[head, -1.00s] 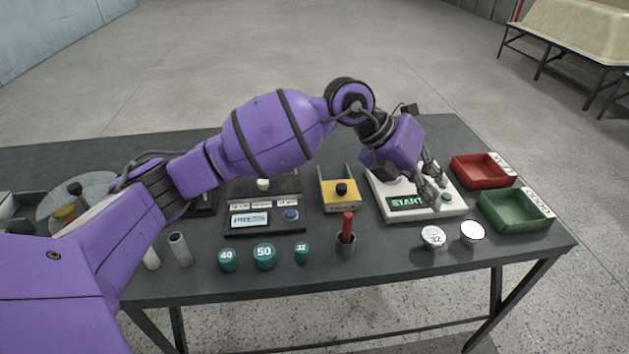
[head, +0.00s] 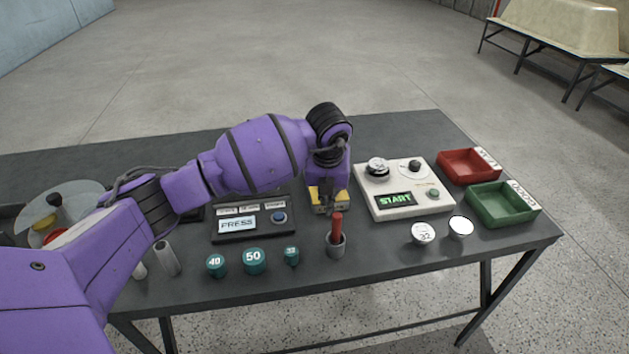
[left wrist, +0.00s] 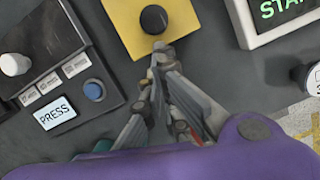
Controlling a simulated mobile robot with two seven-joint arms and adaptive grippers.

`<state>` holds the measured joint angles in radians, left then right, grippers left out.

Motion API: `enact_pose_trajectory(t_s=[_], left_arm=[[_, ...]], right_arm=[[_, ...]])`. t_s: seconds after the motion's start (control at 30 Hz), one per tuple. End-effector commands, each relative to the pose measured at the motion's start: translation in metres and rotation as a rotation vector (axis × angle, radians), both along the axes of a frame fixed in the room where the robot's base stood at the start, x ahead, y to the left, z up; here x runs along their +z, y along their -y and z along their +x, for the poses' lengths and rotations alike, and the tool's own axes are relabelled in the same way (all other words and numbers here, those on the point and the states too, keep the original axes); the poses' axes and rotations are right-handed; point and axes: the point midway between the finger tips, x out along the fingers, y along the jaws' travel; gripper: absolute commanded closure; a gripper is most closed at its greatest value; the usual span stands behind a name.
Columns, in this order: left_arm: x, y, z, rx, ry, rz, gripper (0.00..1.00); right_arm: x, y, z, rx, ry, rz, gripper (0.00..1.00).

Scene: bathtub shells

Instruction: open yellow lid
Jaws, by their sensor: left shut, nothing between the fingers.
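The yellow lid (left wrist: 128,22) with a black knob (left wrist: 154,19) shows at the top of the left wrist view. In the head view only part of the yellow lid (head: 342,196) shows, because my arm covers the rest and the knob. My left gripper (left wrist: 160,50) is shut and empty, with its fingertips just in front of the knob, over the lid's near edge. I cannot tell whether they touch it. In the head view the left gripper (head: 325,205) is mostly hidden under my wrist. My right gripper is not in view.
The PRESS panel (head: 250,222) stands left of the lid and the START box (head: 390,213) right of it. A cup with a red stick (head: 336,241) stands in front. A red tray (head: 462,163) and a green tray (head: 500,205) lie at the right.

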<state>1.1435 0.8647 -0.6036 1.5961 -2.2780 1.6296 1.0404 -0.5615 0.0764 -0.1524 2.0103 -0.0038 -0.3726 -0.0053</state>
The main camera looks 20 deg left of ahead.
Motion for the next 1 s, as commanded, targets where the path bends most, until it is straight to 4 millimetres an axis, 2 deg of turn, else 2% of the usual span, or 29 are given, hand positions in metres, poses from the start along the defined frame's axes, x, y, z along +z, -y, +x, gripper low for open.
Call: enact_pose_trajectory(t_s=[0.2, 0.57, 0.83, 1.0], left_arm=[[-0.013, -0.001, 0.004, -0.001, 0.002, 0.001, 1.00], [-0.015, -0.003, 0.007, 0.000, 0.002, 0.001, 1.00], [-0.020, -0.034, 0.052, 0.004, -0.003, 0.001, 1.00], [-0.016, -0.046, 0.070, 0.000, 0.000, 0.000, 1.00]], right_arm=[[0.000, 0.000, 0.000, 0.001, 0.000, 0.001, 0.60], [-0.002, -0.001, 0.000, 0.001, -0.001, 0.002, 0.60], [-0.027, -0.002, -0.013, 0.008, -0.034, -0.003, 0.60], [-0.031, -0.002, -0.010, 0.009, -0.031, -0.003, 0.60]])
